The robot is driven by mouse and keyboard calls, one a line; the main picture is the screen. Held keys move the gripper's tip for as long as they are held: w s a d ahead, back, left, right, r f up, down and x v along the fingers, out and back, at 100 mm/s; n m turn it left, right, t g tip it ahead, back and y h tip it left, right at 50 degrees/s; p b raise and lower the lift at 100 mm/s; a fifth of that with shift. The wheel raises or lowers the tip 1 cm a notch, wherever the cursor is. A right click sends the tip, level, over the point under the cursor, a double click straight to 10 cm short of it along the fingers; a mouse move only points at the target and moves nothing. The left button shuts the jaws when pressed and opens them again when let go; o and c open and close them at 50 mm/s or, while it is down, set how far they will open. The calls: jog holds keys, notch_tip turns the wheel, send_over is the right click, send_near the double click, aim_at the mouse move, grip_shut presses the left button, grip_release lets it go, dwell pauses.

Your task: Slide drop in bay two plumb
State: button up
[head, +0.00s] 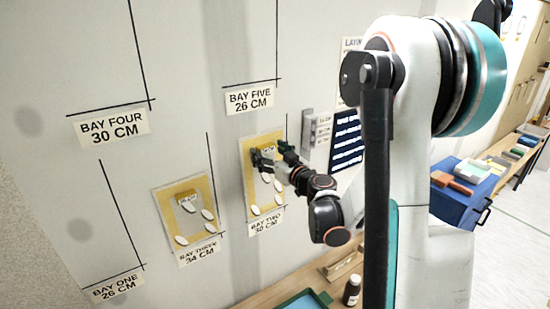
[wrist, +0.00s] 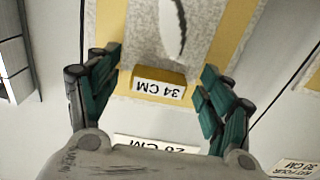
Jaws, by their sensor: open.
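The drop in bay two (head: 249,178) is a grey patterned sheet with yellow edges and white leaf shapes, on the wall above its "BAY TWO 30 CM" label (head: 266,221). My gripper (head: 270,158) is at the drop's upper part. In the wrist view my gripper (wrist: 158,95) is open, with the block between its green fingers and gaps on both sides. A thin black line (wrist: 82,20) runs beside the drop's left edge there, slightly apart from it.
The bay three drop (head: 172,206) hangs to the left and looks tilted. Bay labels and black lines mark the wall. A bottle (head: 351,290) and a green tray (head: 303,301) stand on the bench below. A blue cabinet (head: 462,198) is at the right.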

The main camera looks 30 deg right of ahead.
jog(key=shift+w, duration=0.2)
jog(key=c, duration=1.2)
jog(key=o, duration=0.5)
jog(key=c, duration=0.5)
jog(key=shift+o, duration=0.2)
jog(key=shift+s, duration=0.3)
jog(key=shift+s, duration=0.7)
jog(key=shift+s, duration=0.55)
